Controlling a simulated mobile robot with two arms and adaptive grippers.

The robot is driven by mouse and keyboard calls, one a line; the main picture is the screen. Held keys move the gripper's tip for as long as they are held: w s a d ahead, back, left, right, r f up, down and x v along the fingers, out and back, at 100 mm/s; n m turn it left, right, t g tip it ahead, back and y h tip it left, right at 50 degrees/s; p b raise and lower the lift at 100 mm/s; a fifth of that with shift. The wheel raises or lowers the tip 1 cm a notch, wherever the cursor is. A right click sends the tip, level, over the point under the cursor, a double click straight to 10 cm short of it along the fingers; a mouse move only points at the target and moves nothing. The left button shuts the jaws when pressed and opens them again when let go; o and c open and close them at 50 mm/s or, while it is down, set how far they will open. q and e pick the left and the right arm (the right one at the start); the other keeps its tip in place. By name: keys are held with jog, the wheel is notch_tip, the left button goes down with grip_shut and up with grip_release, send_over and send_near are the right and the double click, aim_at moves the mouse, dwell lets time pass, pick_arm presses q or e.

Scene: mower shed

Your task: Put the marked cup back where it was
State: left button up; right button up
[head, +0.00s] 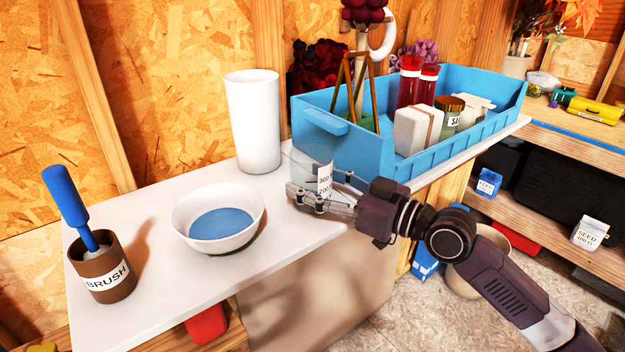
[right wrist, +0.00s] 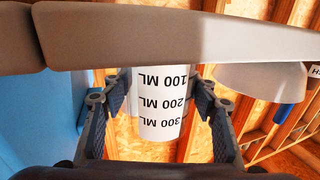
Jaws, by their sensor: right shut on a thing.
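The marked cup (head: 312,172) is a clear, pale cup with a white volume scale. It is at the front edge of the white tabletop, between the bowl and the blue tray. My right gripper (head: 322,197) is shut on it from the front right. In the right wrist view, which looks upside down, the cup (right wrist: 160,104) shows 100, 200 and 300 ML marks between the two fingers (right wrist: 160,105). My left gripper is not in view.
A white bowl (head: 190,206) with a blue inside bottom, a tall white cylinder (head: 252,120) and a brown brush pot (head: 104,275) stand on the tabletop (head: 165,285). The blue tray (head: 380,155) holds bottles and boxes just behind the cup. Free tabletop lies between bowl and cup.

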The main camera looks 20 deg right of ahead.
jog(key=shift+f, duration=0.1)
jog(key=o, duration=0.9)
jog(key=shift+c, duration=0.2)
jog(key=o, duration=0.4)
